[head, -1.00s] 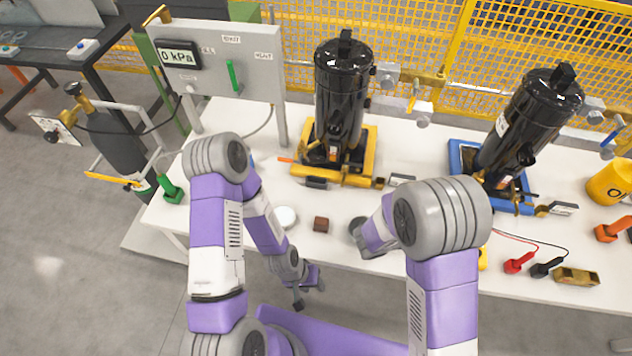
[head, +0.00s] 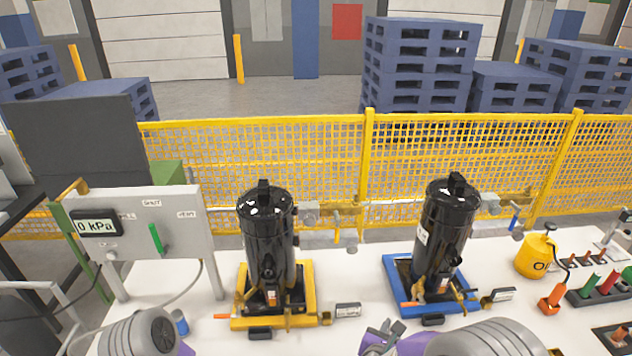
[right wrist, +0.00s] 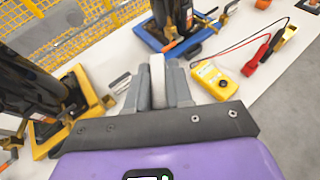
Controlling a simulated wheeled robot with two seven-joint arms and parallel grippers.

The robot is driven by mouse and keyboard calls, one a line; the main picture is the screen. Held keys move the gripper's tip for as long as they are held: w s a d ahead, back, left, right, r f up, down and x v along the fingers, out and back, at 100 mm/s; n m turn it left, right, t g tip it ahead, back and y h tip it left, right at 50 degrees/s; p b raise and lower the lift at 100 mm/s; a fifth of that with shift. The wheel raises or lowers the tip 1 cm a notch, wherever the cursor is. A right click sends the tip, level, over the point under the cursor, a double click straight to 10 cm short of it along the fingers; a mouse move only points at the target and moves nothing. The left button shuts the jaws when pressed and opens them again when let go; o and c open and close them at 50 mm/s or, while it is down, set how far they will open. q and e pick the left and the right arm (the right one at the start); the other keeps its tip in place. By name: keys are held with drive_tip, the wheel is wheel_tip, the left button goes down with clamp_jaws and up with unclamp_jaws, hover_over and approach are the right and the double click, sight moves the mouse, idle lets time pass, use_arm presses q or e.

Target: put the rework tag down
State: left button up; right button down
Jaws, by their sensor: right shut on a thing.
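My right gripper (right wrist: 158,62) is shut on a thin pale thing, apparently the rework tag (right wrist: 157,73), which stands nearly edge-on between the fingers; its face and any print cannot be read. In the head view the right gripper (head: 377,340) is at the bottom edge, over the white table in front of the gap between the two fixtures. I cannot tell whether the tag touches the table. My left gripper is outside the views; only a link of that arm shows at bottom left.
A black compressor (head: 267,235) stands on a yellow fixture (head: 240,321), another (head: 444,235) on a blue fixture (head: 392,282). Small label plates (head: 348,310) lie beside them. A yellow meter (right wrist: 214,80) with leads lies right of the gripper. Bare white table (head: 350,275) shows between the fixtures.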

drive_tip(key=shift+s+a+r+n+t+y, duration=0.1)
drive_tip(key=shift+r+n+t+y, duration=0.1)
drive_tip(key=shift+r+n+y, duration=0.5)
drive_tip(key=shift+s+a+r+n+t+y, duration=0.15)
drive_tip(key=shift+r+n+y, duration=0.3)
drive_tip(key=shift+r, duration=0.45)
